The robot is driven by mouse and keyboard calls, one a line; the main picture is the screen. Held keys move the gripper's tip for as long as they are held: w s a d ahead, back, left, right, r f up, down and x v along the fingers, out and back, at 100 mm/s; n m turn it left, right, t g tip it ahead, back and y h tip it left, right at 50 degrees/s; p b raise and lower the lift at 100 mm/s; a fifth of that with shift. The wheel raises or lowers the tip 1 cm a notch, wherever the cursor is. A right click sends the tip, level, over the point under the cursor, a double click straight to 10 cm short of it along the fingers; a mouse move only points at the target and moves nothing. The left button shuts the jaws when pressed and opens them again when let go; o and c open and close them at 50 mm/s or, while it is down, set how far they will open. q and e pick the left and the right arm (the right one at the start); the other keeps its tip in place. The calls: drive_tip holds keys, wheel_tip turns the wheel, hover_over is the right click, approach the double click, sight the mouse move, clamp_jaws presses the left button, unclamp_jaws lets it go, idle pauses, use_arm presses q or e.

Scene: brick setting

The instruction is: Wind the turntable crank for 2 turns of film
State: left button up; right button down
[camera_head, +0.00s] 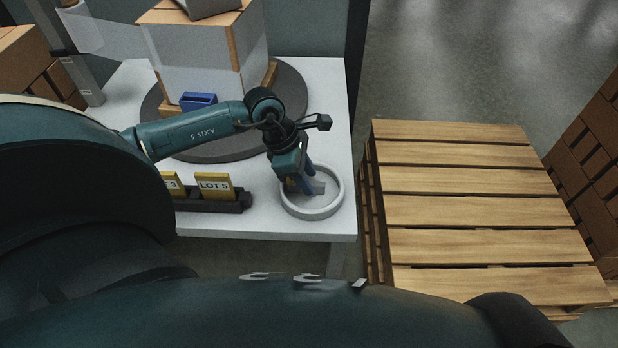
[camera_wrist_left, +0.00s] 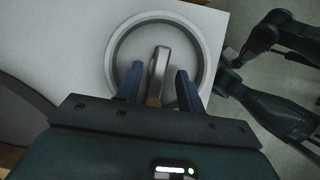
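The crank is a pale round ring (camera_head: 312,211) on the front right corner of the white table, with a grey bar or grip (camera_wrist_left: 160,72) inside it. My left gripper (camera_head: 305,186) reaches down into the ring. In the left wrist view its two blue fingers (camera_wrist_left: 158,86) stand apart on either side of the grey bar, with a gap on each side. The dark turntable (camera_head: 296,88) carries a film-wrapped box load (camera_head: 195,58). A sheet of clear film (camera_head: 115,38) runs from the load to a roll on the post at left.
A black rack (camera_head: 232,203) with yellow lot cards (camera_head: 214,184) stands left of the crank. A blue block (camera_head: 198,101) sits at the load's front. An empty wooden pallet (camera_head: 465,210) lies right of the table. Brown cartons are stacked at both sides.

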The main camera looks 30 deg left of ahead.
use_arm(q)
drive_tip(key=shift+w+d+f, duration=0.1)
drive_tip(key=shift+d+f, duration=0.15)
drive_tip(key=shift+f, duration=0.4)
drive_tip(key=shift+c, duration=0.5)
clamp_jaws()
